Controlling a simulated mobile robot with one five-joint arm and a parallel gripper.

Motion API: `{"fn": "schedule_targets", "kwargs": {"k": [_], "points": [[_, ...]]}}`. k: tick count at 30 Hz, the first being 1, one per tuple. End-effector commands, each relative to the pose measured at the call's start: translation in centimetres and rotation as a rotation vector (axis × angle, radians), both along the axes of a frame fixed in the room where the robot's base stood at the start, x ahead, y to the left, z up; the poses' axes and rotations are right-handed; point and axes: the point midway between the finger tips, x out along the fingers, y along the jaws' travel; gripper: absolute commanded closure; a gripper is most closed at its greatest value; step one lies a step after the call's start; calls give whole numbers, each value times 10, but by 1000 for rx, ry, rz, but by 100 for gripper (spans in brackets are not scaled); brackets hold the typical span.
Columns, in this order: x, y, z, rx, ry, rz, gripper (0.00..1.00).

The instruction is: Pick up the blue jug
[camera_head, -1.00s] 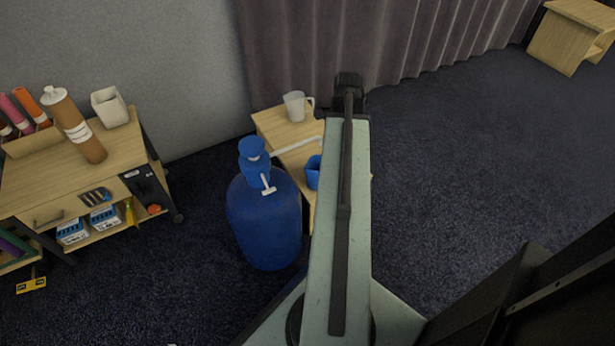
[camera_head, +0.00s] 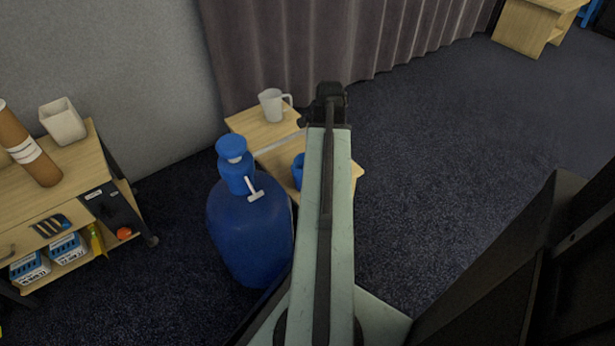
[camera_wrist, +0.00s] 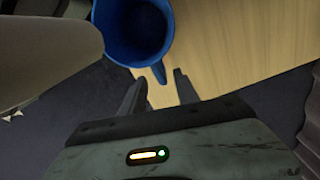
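The blue jug (camera_head: 298,172) stands on a small wooden table (camera_head: 262,133) in the head view, mostly hidden behind my arm. In the wrist view the blue jug (camera_wrist: 132,30) is seen from above, open-topped, with its handle (camera_wrist: 159,73) pointing toward my gripper. My gripper (camera_wrist: 160,88) is open and empty. Its two fingers are apart, with the handle's end just ahead of the gap between their tips. I cannot tell whether either finger touches the jug. In the head view my gripper's fingertips are not clear.
A large blue bottle (camera_head: 250,232) with a pump-like top stands left of my arm, close to the small table. A white mug (camera_head: 271,105) is at the table's back. Open carpet lies at right.

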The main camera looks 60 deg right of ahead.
Motion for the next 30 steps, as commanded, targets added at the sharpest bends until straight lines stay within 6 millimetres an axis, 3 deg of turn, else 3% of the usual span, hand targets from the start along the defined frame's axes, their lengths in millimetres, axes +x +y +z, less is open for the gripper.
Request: {"fn": "schedule_targets", "kwargs": {"k": [10,18,22,30], "points": [[6,-1,-51,0,0,2,63],[6,-1,-50,0,0,3,63],[6,0,-50,0,0,3,99],[7,0,-50,0,0,4,100]]}}
